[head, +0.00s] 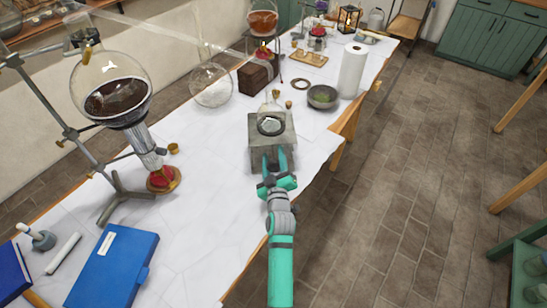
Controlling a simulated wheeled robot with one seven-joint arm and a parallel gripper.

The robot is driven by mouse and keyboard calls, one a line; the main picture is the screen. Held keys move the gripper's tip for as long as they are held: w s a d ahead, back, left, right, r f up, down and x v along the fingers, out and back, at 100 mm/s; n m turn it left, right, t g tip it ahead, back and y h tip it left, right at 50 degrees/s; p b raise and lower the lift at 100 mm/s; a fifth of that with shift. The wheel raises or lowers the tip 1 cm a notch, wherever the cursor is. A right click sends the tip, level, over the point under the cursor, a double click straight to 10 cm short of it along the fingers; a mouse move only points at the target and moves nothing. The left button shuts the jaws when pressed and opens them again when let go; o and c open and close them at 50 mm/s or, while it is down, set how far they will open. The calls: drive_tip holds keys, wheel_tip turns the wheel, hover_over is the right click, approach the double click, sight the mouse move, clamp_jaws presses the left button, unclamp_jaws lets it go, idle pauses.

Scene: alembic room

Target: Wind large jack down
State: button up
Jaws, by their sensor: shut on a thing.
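The large jack appears to be the grey, box-like stand (257,130) near the table's front edge, with a round dark-rimmed metal piece (271,125) on its top. My gripper (274,158) reaches its near face from the front, with teal fingers on either side of a dark part there. It is shut on that part of the jack. The exact shape of the held part is too small to tell, and my fingers hide some of it.
A small glass flask (271,107) and a bowl (322,96) stand behind the jack. A paper roll (352,72) stands farther right.

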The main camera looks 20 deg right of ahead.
drive_tip(key=shift+f, duration=0.15)
drive_tip(key=o, duration=1.1)
drive_tip(key=shift+c, duration=0.2)
drive_tip(key=shift+d+r, duration=0.1)
drive_tip(key=shift+r, duration=0.15)
